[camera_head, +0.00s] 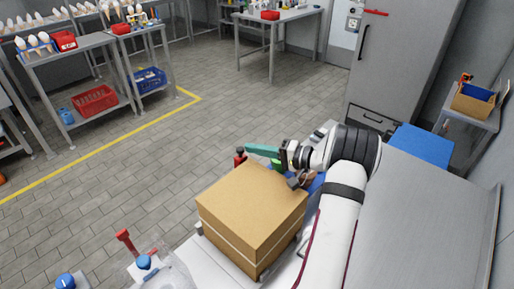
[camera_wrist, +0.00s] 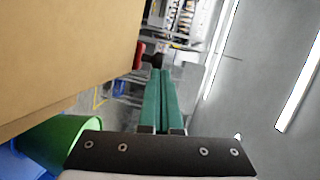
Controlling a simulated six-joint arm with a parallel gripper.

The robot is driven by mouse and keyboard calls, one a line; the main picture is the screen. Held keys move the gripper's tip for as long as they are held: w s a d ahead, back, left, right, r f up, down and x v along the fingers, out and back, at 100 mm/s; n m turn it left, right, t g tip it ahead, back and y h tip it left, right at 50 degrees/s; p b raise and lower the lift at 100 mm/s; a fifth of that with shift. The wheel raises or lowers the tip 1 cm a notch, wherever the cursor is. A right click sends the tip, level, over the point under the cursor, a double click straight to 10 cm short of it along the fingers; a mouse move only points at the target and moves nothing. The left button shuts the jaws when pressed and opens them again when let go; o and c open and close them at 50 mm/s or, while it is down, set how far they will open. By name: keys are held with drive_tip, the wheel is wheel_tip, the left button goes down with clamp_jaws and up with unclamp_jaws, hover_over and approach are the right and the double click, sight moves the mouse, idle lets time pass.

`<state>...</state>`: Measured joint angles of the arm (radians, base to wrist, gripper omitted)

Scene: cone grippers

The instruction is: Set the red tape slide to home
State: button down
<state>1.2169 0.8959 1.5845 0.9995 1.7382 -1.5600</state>
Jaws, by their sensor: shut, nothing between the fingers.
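My gripper (camera_head: 249,148) has long teal fingers. They are pressed together and empty, beyond the far right edge of the cardboard box, pointing left. The shut fingers also show in the wrist view (camera_wrist: 160,75). A small red and black part (camera_head: 239,158) is close to the fingertips, behind the box. In the wrist view a red part (camera_wrist: 138,58) with a dark knob is just beyond the tips; I cannot tell if they touch. A red upright handle (camera_head: 125,241) stands at lower left. No label shows which is the tape slide, and no home mark is readable.
The cardboard box (camera_head: 245,205) fills the space in front of my gripper, and is close on the left in the wrist view. A green rounded object (camera_wrist: 60,137) is near the fingers. A grey worktop (camera_head: 425,205) is at right. Blue knobs (camera_head: 144,262) are at lower left.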

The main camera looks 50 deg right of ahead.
sight(210, 193)
drive_tip(key=a, duration=1.6)
drive_tip(key=shift+a, duration=0.3)
